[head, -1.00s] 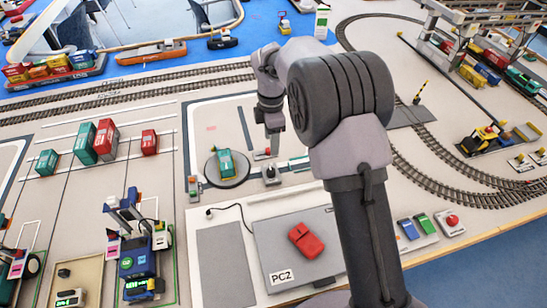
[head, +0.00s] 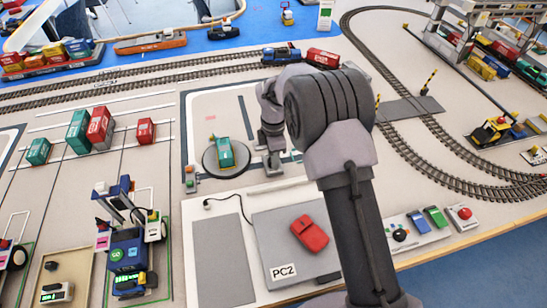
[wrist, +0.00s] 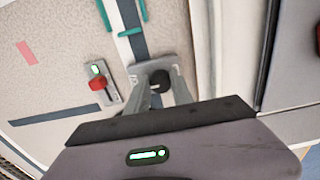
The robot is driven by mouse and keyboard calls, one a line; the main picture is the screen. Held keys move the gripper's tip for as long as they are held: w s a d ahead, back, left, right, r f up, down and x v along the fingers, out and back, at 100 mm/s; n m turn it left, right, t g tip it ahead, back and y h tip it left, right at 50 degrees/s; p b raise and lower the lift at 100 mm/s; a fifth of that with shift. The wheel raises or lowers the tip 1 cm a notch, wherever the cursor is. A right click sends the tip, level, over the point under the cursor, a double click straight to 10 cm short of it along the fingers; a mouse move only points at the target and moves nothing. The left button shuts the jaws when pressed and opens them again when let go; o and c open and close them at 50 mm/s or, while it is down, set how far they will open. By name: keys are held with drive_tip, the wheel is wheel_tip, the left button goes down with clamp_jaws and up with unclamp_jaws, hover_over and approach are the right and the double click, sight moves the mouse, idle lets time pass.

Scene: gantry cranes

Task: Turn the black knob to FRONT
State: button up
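In the wrist view a black knob (wrist: 160,79) stands on a grey plate, between the two fingers of my gripper (wrist: 159,92). The fingers are apart, one on each side of the knob; I cannot tell whether they touch it. No FRONT marking is readable. In the head view my gripper (head: 273,163) points down near the board, right of the round turntable (head: 209,166) that carries a teal vehicle (head: 226,152). The knob is hidden behind my gripper there.
A small box with a red lever (wrist: 98,83) lies left of the knob in the wrist view. Another black knob (head: 400,235) is right of my arm.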

clamp_jaws()
